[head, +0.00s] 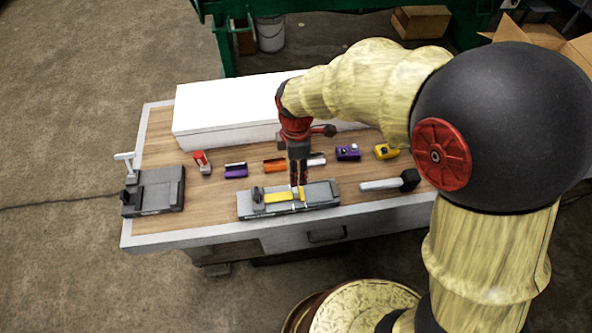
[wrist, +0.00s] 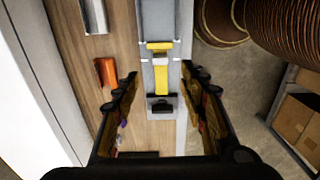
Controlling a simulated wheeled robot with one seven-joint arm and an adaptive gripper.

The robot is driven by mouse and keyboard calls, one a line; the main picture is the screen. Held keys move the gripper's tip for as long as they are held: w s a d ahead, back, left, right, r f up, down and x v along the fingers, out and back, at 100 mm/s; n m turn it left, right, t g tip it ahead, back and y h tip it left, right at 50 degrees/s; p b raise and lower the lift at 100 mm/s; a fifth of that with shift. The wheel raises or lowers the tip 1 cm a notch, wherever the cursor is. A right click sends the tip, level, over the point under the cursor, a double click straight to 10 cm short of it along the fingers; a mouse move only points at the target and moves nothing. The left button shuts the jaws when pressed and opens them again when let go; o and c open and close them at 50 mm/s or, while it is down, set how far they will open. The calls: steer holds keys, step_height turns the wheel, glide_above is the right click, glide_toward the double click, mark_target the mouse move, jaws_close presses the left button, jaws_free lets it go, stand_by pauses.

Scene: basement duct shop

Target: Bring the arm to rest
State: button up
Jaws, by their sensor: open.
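My gripper (head: 298,182) points down over the worktable (head: 150,240), above the grey fixture (head: 243,206) at its front edge. A yellow piece (head: 276,196) lies in that fixture. In the wrist view my gripper (wrist: 160,78) is open, its fingers spread wide with nothing held between them. The yellow piece (wrist: 159,76) and fixture (wrist: 158,20) show below, between and beyond the fingers. My arm is stretched out over the table from the right. The gap between fingertips and fixture is hard to judge.
A long white box (head: 215,112) stands along the table's back. A black-headed tool (head: 390,184) lies right; a dark grey device (head: 155,190) stands left.

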stand_by(0.4)
steer(key=s+d+r+m+t, duration=0.2)
steer(key=s+d+r+m, duration=0.5)
steer(key=d+r+m, duration=0.2)
steer(key=s+d+r+m+t+b, duration=0.1)
steer(key=s+d+r+m+t, duration=0.2)
steer(key=s+d+r+m, duration=0.5)
steer(key=d+r+m, duration=0.2)
steer(key=d+m, duration=0.1)
steer(key=d, duration=0.2)
steer(key=shift+d+m+t, duration=0.25)
steer(key=shift+m+t, duration=0.05)
stand_by(1.0)
